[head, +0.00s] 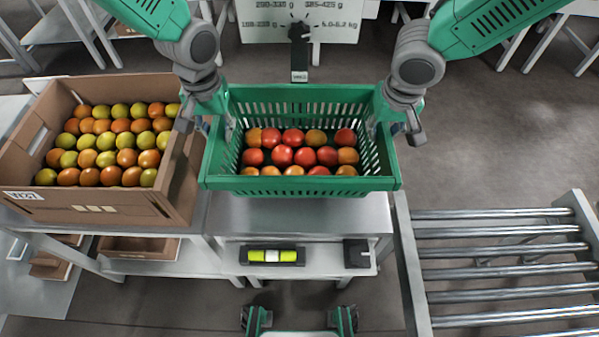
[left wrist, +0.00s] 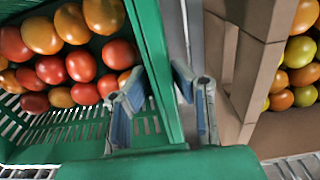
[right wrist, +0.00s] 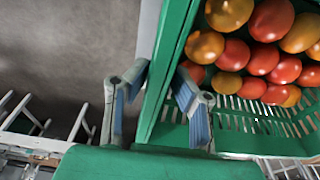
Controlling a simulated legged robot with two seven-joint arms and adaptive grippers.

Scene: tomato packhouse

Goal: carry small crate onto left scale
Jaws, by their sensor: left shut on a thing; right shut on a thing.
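The small crate (head: 300,184) is green, slotted and filled with red and orange tomatoes. It looks level, above or at the grey metal bench top; I cannot tell whether it touches. My left gripper (head: 207,120) is shut on its left wall, one finger inside and one outside; the wall also shows between the fingers in the left wrist view (left wrist: 152,60). My right gripper (head: 394,125) is shut on the right wall the same way, as the right wrist view (right wrist: 170,70) shows. I cannot make out a left scale; the crate may hide it.
A cardboard box (head: 95,206) of orange and green tomatoes stands close to the crate's left. The grey bench (head: 300,215) has a lower shelf with a yellow-green item (head: 272,256). A roller conveyor (head: 505,254) is at right. A white printed board (head: 335,22) stands behind the crate.

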